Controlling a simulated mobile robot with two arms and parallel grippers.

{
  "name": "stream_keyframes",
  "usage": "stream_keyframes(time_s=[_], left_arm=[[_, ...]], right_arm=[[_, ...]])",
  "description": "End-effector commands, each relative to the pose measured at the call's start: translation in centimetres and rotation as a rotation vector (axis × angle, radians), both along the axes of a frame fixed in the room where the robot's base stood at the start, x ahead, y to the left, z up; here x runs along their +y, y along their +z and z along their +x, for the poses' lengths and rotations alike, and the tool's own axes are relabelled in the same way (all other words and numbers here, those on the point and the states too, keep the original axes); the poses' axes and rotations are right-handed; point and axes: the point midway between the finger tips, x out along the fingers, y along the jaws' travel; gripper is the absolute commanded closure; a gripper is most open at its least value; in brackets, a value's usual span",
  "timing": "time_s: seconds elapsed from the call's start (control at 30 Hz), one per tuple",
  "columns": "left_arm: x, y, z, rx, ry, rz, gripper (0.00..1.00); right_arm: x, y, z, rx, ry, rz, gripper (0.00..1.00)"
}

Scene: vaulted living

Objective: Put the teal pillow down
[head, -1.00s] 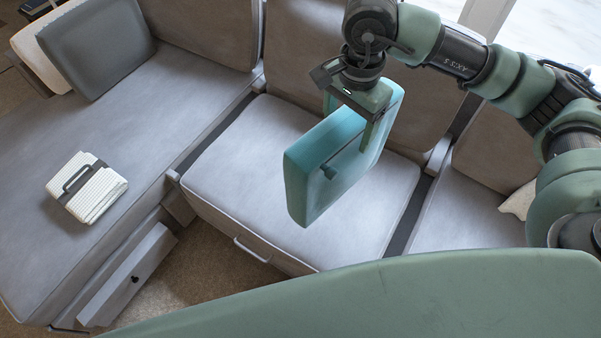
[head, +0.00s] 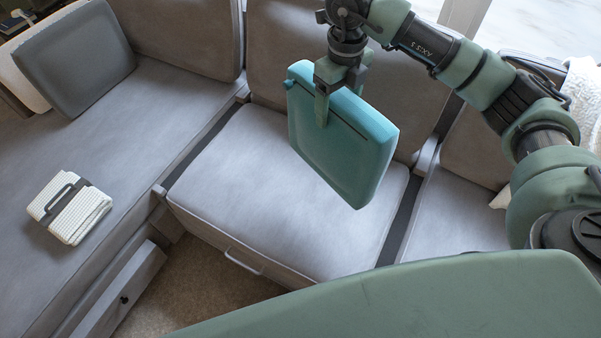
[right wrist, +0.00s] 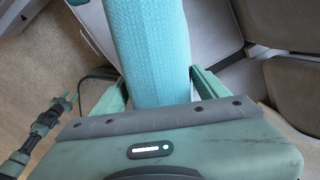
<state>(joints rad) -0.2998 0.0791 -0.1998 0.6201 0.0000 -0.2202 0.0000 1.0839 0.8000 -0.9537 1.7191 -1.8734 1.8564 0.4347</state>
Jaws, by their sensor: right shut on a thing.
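The teal pillow (head: 342,145) hangs tilted in the head view, in front of the middle seat's backrest and over the seat cushion. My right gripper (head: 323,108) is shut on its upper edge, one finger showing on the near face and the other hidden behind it. In the right wrist view the pillow (right wrist: 152,50) runs up between the two fingers. I cannot tell whether its lower corner touches the seat. What looks like my left gripper (right wrist: 60,106) shows small at the left of the right wrist view, its jaw state unclear.
The middle seat cushion (head: 270,185) is clear. A grey pillow (head: 75,58) leans at the far left. A folded white cloth with a dark band (head: 70,208) lies on the left seat. A drawer (head: 120,295) stands open below it. A white textured thing (head: 582,95) is at right.

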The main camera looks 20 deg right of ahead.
Motion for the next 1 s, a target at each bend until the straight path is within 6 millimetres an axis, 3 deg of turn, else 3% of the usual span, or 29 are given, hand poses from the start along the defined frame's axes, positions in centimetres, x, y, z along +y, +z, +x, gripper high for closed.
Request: stream_keyframes(time_s=[0.5,0.87,1.0], left_arm=[[-0.1,1.0,0.0,-0.001,-0.001,-0.001,0.59],[-0.1,1.1,0.0,-0.001,-0.001,-0.001,0.59],[-0.1,1.2,0.0,-0.001,-0.001,-0.001,0.59]], right_arm=[[0.0,-12.4,-0.1,0.003,-0.001,0.000,0.99],[0.0,-15.8,0.0,0.001,0.000,0.001,0.99],[0.0,-17.9,-0.1,0.003,-0.002,-0.001,0.99]])
